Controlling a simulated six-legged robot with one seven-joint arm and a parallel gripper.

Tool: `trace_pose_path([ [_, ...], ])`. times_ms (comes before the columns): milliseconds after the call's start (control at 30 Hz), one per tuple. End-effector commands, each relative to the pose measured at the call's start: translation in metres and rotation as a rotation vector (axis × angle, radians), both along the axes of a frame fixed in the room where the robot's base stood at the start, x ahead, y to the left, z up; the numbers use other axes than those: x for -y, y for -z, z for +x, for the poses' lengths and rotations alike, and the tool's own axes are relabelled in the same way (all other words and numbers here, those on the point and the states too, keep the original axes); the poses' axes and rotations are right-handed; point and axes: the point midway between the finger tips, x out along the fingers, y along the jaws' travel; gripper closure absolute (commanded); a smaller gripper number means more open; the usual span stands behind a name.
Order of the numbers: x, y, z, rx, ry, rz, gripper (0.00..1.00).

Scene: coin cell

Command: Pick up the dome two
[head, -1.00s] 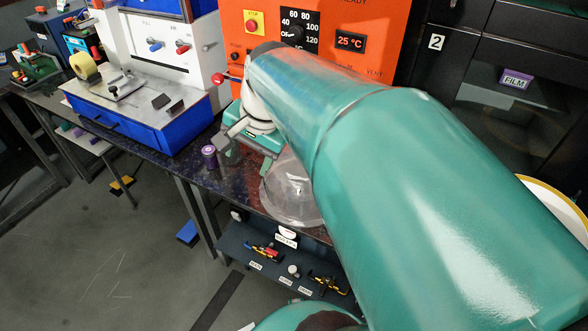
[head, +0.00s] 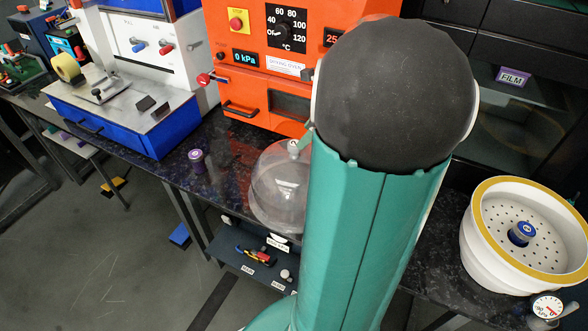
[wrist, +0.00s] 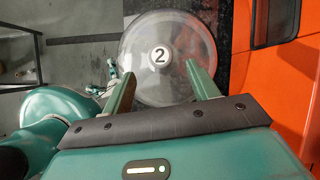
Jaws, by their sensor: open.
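The dome two (head: 272,192) is a clear dome with a pale knob, standing on the dark speckled counter in front of the orange oven; my arm hides its right part in the head view. In the wrist view the dome two (wrist: 150,85) shows from above, its round knob marked "2" near the middle. My gripper (wrist: 162,82) is open, its two green fingers apart on either side of the dome's near part in that view. The knob lies between and beyond the fingertips, and nothing is held. In the head view the fingers are mostly hidden behind my arm.
The orange drying oven (head: 240,95) stands close behind the dome, and fills the right of the wrist view. A purple-capped jar (head: 197,160) stands to the left. A white perforated bowl (head: 480,255) with a yellow rim is at the right. A lower shelf (head: 235,262) holds small tools.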

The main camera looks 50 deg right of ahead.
Motion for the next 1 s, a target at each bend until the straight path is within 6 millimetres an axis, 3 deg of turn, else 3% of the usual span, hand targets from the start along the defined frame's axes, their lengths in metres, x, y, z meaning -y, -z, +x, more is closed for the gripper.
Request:
trace_pose_path([
  [533, -0.01, 0.056, 0.03, -0.001, -0.002, 0.001, 0.41],
  [833, -0.012, 0.06, 0.033, 0.001, -0.002, -0.002, 0.41],
  [1000, -0.012, 0.06, 0.033, 0.001, -0.002, -0.002, 0.74],
])
